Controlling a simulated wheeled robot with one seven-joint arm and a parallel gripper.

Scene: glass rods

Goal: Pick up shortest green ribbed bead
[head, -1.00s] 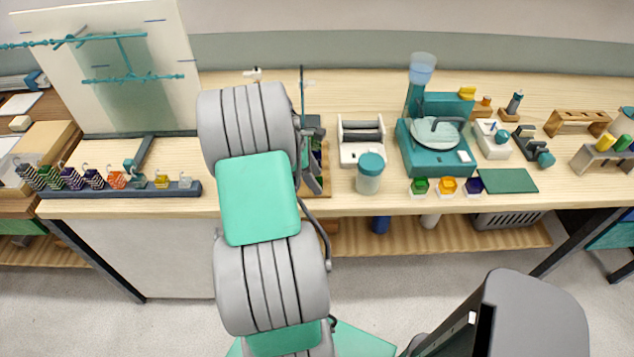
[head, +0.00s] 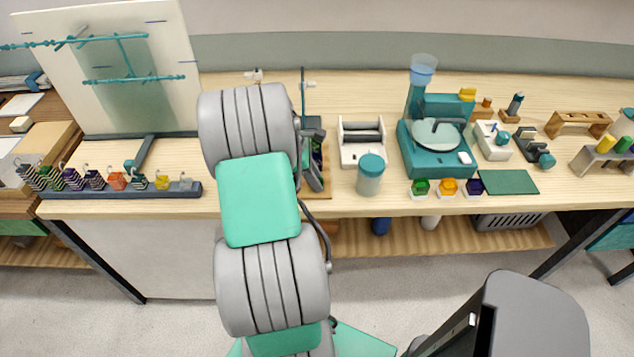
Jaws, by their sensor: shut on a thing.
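My gripper (head: 314,178) shows only in part, as grey pieces just right of my arm, over the tray (head: 326,186) near the bench's front edge. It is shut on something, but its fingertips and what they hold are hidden. Small dark green and purple pieces (head: 317,152) show in the tray beside the gripper. They are too small to compare in height or ribbing.
A white holder (head: 361,143) and a teal-lidded jar (head: 370,176) stand right of the tray. A teal machine (head: 437,155) stands farther right, with coloured hexagonal pieces (head: 447,188) before it. A white board (head: 115,75) stands behind the rack. Bare bench lies behind the white holder.

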